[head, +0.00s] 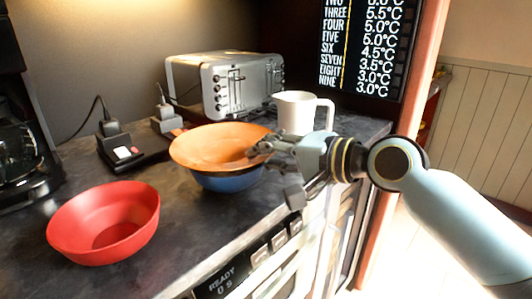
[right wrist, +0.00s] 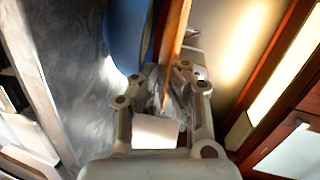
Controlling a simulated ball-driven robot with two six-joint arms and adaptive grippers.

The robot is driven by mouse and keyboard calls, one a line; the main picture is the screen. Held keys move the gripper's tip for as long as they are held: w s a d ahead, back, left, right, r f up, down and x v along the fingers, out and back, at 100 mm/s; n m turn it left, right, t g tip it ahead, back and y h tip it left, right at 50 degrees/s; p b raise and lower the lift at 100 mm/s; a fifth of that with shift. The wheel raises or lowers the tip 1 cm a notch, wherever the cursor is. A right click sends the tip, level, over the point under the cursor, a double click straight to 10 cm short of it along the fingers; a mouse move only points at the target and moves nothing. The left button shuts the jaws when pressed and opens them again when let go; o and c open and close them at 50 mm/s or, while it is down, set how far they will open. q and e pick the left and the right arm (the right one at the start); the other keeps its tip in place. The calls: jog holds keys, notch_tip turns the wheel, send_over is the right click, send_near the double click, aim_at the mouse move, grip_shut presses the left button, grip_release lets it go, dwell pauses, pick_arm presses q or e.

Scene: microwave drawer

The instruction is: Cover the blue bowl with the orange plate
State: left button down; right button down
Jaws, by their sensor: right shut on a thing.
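The orange plate (head: 210,145) lies over the blue bowl (head: 228,182) in the head view and hides its opening. Only the bowl's lower outer wall shows below the plate. My right gripper (head: 262,149) is shut on the right edge of the plate. In the right wrist view the plate (right wrist: 177,40) shows edge-on between the fingers (right wrist: 172,92), with the blue bowl (right wrist: 124,35) just left of it. I cannot tell whether the plate touches the bowl's rim. My left gripper is not in view.
A red bowl (head: 104,222) stands at the front left of the dark counter (head: 160,265). A white pitcher (head: 296,114) stands behind my right gripper, and a silver toaster (head: 225,86) at the back. A coffee maker (head: 20,150) is at far left. The counter's front edge is close.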

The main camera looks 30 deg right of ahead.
jog(key=shift+s+f, duration=0.15)
jog(key=shift+f, duration=0.35)
jog(key=c, duration=1.4)
grip_release()
jog(key=shift+w, duration=0.2)
